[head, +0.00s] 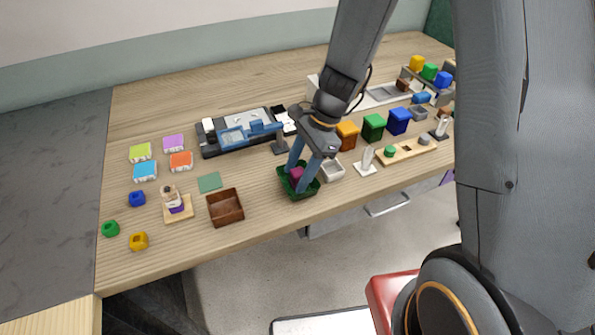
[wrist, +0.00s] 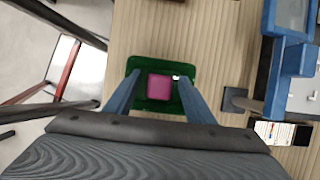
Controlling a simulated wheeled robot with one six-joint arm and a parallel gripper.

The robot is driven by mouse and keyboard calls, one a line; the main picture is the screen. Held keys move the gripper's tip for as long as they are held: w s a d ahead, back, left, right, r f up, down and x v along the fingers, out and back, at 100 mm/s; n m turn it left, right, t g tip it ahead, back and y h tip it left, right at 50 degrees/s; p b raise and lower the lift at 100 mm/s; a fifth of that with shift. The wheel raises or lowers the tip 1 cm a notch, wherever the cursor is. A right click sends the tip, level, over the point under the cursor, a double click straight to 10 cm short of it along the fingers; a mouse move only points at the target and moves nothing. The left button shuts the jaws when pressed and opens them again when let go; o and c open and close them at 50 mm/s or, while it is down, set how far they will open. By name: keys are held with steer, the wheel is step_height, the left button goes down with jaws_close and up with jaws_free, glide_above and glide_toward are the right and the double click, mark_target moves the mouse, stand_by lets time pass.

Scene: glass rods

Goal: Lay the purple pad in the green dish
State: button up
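The purple pad (wrist: 159,87) is a small magenta square within the outline of the green dish (wrist: 137,64) in the wrist view. In the head view the pad (head: 297,174) shows between my fingers, over the dish (head: 312,188) near the table's front edge. My gripper (wrist: 159,77) points down at the dish, with one blue finger on each side of the pad. A green gap shows between each finger and the pad, so the gripper is open. Whether the pad rests fully flat on the dish floor is hard to tell.
A small light grey tray (head: 332,170) stands close right of the dish. A brown open box (head: 225,208) is to the left, beside a flat green square (head: 209,182). A blue device (head: 245,135) stands behind. Coloured blocks (head: 372,127) stand at the right.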

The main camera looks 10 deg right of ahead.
steer(key=b+v, duration=0.2)
steer(key=v, duration=1)
steer(key=s+d+f+n+t+h, duration=0.2)
steer(key=s+d+n+h, duration=0.2)
steer(key=s+d+n, duration=0.4)
steer(key=n, duration=0.6)
steer(key=shift+s+d+f+n+t, duration=0.2)
steer(key=shift+s+f+n+t, duration=0.1)
steer(key=shift+s+f+n, duration=0.1)
